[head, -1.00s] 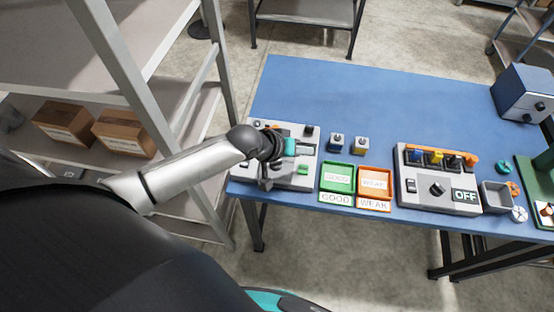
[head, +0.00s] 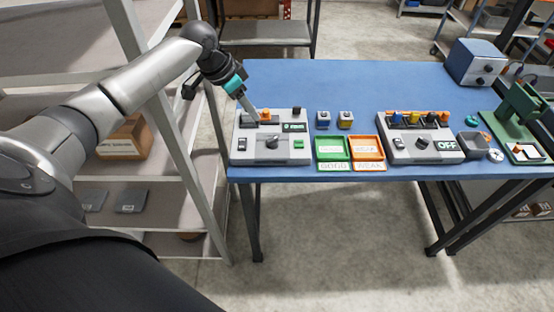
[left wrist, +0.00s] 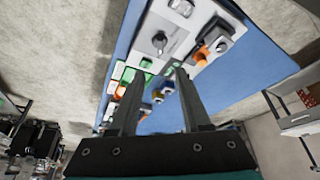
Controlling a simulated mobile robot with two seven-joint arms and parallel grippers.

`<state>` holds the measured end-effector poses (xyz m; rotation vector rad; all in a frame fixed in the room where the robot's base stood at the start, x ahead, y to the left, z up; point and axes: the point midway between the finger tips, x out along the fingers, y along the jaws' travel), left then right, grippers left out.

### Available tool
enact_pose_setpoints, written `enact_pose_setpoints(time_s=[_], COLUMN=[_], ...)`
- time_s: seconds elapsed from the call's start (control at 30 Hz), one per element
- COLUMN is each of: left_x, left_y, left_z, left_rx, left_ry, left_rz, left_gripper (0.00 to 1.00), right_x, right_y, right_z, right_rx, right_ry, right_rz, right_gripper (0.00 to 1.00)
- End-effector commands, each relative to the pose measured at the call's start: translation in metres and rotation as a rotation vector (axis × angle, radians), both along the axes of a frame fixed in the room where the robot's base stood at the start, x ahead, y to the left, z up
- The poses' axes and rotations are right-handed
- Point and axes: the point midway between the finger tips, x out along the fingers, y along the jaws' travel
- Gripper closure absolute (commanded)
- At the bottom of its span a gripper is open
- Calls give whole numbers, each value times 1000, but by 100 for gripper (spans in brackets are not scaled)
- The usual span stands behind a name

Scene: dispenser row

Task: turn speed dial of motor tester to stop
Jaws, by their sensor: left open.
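A grey tester box (head: 243,150) stands at the left end of the blue table; I take it for the motor tester, though I read no name on it. It has a black dial (head: 272,142) on its front, a rocker switch (head: 242,144), a lit green display (head: 294,127) and an orange part (head: 266,115) on top. The dial also shows in the left wrist view (left wrist: 160,42), its setting too small to read. My left gripper (head: 253,108) is over the box's back left, near the orange part. Its fingers (left wrist: 160,76) are apart and empty. My right gripper is out of view.
Green tray (head: 332,161) and orange tray (head: 367,161) sit right of the box, with two small blocks behind. A second grey device (head: 427,156) reading OFF stands further right. A metal shelf post (head: 168,130) rises close by my left arm. The table's back middle is clear.

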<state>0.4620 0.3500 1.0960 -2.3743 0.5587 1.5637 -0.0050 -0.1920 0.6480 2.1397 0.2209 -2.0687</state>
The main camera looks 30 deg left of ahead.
Motion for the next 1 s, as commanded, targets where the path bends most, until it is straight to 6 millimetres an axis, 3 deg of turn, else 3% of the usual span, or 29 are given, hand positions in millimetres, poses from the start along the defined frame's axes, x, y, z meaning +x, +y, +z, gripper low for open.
enact_pose_setpoints(time_s=[0.17, 0.4, 0.7, 1.0], left_x=[-1, 12, 31, 45], left_y=[8, 0, -10, -17], left_z=[4, -31, -84, -121], left_rx=[13, 9, 11, 11], left_ry=[9, 10, 9, 8], left_rz=[-40, -40, -39, -39], left_gripper=[52, 52, 52, 52], right_x=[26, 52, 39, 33], right_y=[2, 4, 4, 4], right_z=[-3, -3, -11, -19], right_rx=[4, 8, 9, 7], right_ry=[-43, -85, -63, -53], right_rz=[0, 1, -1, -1], right_gripper=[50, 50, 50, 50])
